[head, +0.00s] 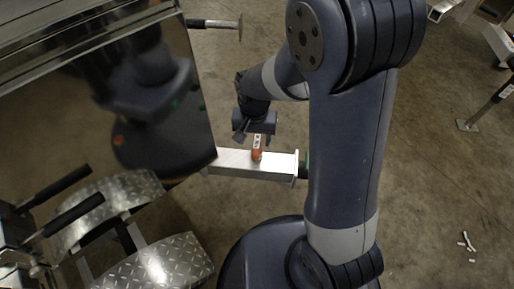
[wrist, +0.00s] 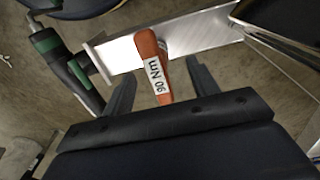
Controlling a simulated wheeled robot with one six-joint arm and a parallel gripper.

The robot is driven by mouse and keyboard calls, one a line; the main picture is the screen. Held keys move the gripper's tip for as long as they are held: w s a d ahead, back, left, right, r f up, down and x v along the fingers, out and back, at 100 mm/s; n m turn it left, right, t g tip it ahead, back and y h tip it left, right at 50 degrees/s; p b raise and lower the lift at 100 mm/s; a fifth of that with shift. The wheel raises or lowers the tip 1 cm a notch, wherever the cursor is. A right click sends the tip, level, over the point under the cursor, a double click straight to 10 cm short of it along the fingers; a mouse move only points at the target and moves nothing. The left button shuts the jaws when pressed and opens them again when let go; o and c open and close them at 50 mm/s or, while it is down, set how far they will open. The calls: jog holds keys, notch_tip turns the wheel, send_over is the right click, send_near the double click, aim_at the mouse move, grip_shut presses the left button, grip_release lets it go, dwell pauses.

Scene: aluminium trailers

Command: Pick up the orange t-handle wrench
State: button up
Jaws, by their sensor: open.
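The orange t-handle wrench (head: 257,154) carries a white label. It is at the bright aluminium beam (head: 230,161) in the head view, below my gripper (head: 255,136). My gripper (wrist: 158,70) is open, with one finger on each side of the wrench and a visible gap on both sides.
A black and green tool (wrist: 66,70) lies by the beam's end plate, left of my gripper. A shiny trailer body (head: 110,90) stands close on the left, with tread-plate fenders (head: 160,262) below it.

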jog(key=f, duration=0.2)
jog(key=f+b, duration=0.1)
jog(key=f, duration=0.1)
jog(key=f+b, duration=0.1)
jog(key=f, duration=0.1)
jog(key=shift+w+d, duration=0.2)
jog(key=shift+d, duration=0.1)
jog(key=shift+c, duration=0.6)
grip_shut()
